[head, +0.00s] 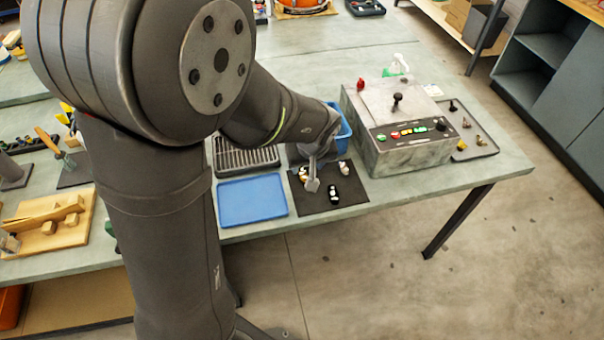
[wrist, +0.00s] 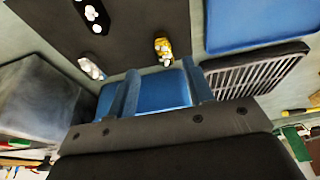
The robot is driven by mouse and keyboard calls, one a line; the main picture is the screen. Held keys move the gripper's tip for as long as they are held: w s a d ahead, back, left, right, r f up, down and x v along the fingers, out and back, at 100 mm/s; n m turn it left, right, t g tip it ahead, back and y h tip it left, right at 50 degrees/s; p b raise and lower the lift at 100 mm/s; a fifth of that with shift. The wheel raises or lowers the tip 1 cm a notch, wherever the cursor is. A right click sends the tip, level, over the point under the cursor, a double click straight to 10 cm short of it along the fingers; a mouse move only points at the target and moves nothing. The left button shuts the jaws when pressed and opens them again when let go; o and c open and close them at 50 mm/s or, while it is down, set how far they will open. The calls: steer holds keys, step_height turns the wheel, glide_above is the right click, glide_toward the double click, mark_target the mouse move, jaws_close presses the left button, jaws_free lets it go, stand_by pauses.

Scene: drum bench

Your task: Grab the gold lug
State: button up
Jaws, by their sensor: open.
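The gold lug (wrist: 163,50) lies on the dark mat (wrist: 135,30) in the wrist view, with pale parts on it. It sits just beyond my gripper's fingertips (wrist: 160,68), roughly in line with the gap between them. My gripper is open, with nothing between the fingers. In the head view my gripper (head: 312,182) is over the left part of the mat (head: 350,204), and the gold lug is largely hidden there. A black lug (head: 333,193) with white parts and a silver-white lug (head: 344,168) lie on the same mat, to the right.
A blue tray (head: 252,200) and a ribbed dark rack (head: 246,158) are left of the mat. A blue bin (head: 344,131) stands behind it. A grey control box (head: 400,128) stands to the right. The bench's front edge is close to the mat.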

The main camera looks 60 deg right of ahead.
mark_target(304, 174)
steer(key=shift+w+x, duration=0.15)
steer(key=shift+x, duration=1.05)
steer(key=shift+w+x, duration=0.1)
steer(key=shift+x, duration=1.05)
steer(key=shift+a, duration=0.2)
jaws_close()
